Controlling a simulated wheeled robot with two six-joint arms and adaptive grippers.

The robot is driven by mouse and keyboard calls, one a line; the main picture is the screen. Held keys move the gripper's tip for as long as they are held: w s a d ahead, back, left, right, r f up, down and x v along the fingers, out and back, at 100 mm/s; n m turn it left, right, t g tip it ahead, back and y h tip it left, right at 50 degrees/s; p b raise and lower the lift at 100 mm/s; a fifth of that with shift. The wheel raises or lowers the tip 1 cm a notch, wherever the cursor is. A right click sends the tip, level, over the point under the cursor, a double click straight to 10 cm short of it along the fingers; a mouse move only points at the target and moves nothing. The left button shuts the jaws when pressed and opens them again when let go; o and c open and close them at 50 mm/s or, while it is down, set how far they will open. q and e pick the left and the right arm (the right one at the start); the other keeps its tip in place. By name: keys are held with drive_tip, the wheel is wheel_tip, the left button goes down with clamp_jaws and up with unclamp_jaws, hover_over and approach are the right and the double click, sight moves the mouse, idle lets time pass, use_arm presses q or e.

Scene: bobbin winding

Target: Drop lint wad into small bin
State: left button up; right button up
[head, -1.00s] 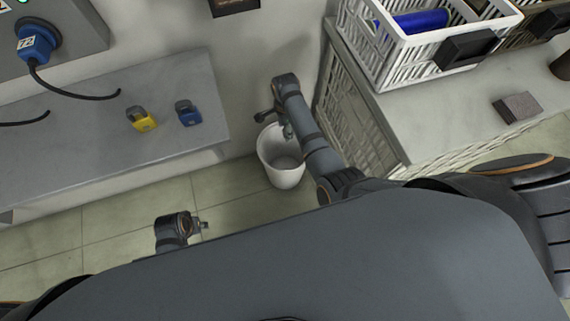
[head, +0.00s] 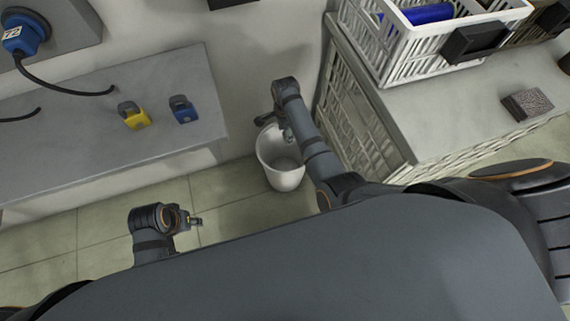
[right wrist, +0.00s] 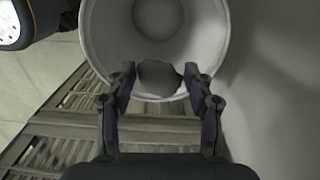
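The small white bin (head: 287,178) stands on the floor between the bench and the crate shelf. My right gripper (head: 287,133) points down over its mouth in the head view. The wad is over the near rim side of the bin (right wrist: 205,50), whose inside shows beyond. The wad cannot be made out in the head view. My left gripper (head: 195,220) is over the floor at lower left, small and apart from everything.
A grey bench (head: 70,145) at left holds a yellow padlock (head: 134,118) and a blue padlock (head: 183,112). At right, a light counter (head: 440,120) bears a white crate (head: 400,65) and a dark block (head: 527,104). A wall stands behind the bin.

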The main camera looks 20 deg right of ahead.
drive_tip(key=o, duration=0.5)
drive_tip(key=shift+c, duration=0.2)
wheel_tip(320, 180, up, 8)
drive_tip(key=p, duration=0.8)
drive_tip(key=shift+f+p, duration=0.1)
drive_tip(key=shift+p, duration=0.3)
drive_tip(key=s+d+r+n+p, duration=0.2)
drive_tip(key=r+n+p, duration=0.4)
drive_tip(key=r+p, duration=0.5)
drive_tip(key=s+d+r+n+p, duration=0.1)
drive_tip(key=s+r+n+p, duration=0.1)
drive_tip(key=r+n+p, duration=0.4)
wheel_tip(320, 180, up, 8)
drive_tip(key=p, duration=0.5)
drive_tip(key=shift+s+d+r+n, duration=0.15)
drive_tip(key=shift+s+d+n, duration=0.05)
drive_tip(key=shift+d+n, duration=0.2)
